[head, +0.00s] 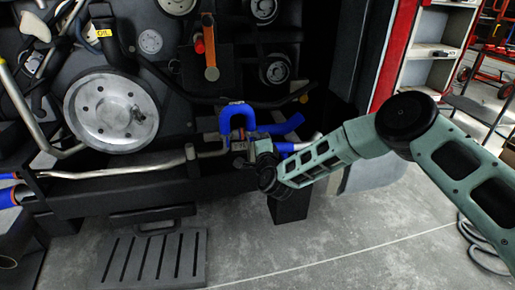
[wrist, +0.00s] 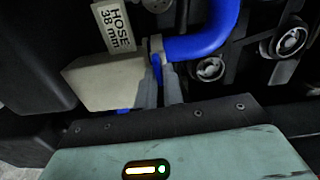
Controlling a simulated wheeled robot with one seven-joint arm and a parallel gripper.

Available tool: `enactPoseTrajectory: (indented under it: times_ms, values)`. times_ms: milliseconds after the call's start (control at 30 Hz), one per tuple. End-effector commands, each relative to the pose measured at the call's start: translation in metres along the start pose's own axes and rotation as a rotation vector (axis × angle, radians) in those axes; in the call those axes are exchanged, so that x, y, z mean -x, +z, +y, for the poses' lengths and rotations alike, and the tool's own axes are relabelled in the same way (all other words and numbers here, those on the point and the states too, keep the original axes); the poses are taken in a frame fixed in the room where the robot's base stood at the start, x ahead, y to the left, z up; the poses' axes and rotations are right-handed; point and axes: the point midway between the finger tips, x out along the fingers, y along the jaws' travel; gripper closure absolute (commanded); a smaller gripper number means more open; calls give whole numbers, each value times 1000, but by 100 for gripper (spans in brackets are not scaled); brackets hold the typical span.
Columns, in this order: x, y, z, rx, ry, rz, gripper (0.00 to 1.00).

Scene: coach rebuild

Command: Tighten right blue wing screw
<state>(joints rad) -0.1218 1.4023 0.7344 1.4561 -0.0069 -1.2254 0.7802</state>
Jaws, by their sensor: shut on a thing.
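The right blue wing screw (wrist: 157,68) shows in the wrist view as a narrow blue piece between the grey fingers of my gripper (wrist: 158,88). The fingers are shut on it, and they hide most of it. It sits at a clamp around the end of a thick blue hose (wrist: 212,38). In the head view my gripper (head: 243,153) is at the front of the engine, just below the curved blue hose (head: 238,110). The screw cannot be made out clearly there.
A pale block (wrist: 98,82) and a "HOSE 38 mm" label (wrist: 115,25) are close left of the fingers. A metal pipe (head: 115,172) runs left in the head view. A slotted dark mat (head: 152,258) lies on the floor. A red-edged shelf (head: 425,50) stands right.

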Motion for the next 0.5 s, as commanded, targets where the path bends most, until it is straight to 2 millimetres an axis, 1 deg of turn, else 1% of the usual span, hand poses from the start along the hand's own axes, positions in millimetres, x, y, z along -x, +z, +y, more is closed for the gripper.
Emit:
enactPoseTrajectory:
  times_ms: [33, 500]
  values:
    - [-1, -2, 5, -46, -1, 3, 100]
    - [-1, -1, 9, -493, -2, 4, 100]
